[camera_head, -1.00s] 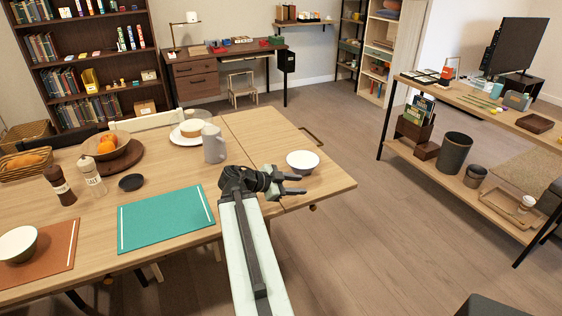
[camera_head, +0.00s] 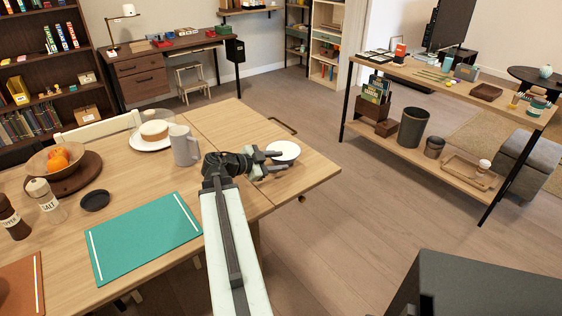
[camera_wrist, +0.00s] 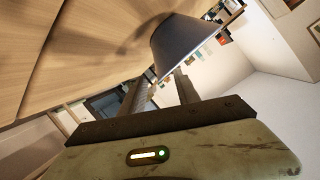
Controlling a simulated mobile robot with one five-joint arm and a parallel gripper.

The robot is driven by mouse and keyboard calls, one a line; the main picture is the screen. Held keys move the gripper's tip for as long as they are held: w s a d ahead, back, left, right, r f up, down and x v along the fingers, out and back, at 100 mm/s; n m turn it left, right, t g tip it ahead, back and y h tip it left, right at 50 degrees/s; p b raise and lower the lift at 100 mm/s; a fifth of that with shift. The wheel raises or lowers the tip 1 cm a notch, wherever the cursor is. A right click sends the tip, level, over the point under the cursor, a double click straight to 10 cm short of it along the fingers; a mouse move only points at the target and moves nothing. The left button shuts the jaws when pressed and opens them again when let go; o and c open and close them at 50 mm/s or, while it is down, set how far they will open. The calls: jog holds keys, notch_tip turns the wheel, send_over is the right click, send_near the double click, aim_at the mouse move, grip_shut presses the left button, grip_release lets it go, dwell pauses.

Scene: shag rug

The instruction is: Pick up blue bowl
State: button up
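The bowl (camera_head: 286,150) sits upright on the right part of the wooden table, its white inside showing in the head view. In the wrist view its blue-grey outer side (camera_wrist: 192,45) appears large, just beyond my fingers. My gripper (camera_head: 275,163) is low over the table at the bowl's near-left side. Its two fingers are spread apart in the wrist view (camera_wrist: 161,88), and the bowl's rim lies close to the fingertips. One finger partly covers the bowl in the head view. I cannot tell whether a finger touches it.
A grey mug (camera_head: 185,146) and a plate with a cake (camera_head: 152,138) stand left of my gripper. A teal placemat (camera_head: 145,238), a black dish (camera_head: 95,200) and shakers lie nearer. The wooden table (camera_head: 225,122) ends just right of the bowl, with open floor beyond.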

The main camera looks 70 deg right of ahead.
aim_at(290, 161)
jog(key=b+x, duration=0.1)
jog(key=x, duration=0.4)
jog(key=shift+d+f+b, duration=0.1)
jog(key=shift+d+b, duration=0.3)
grip_shut()
jog(key=shift+a, duration=0.1)
dwell(1.0)
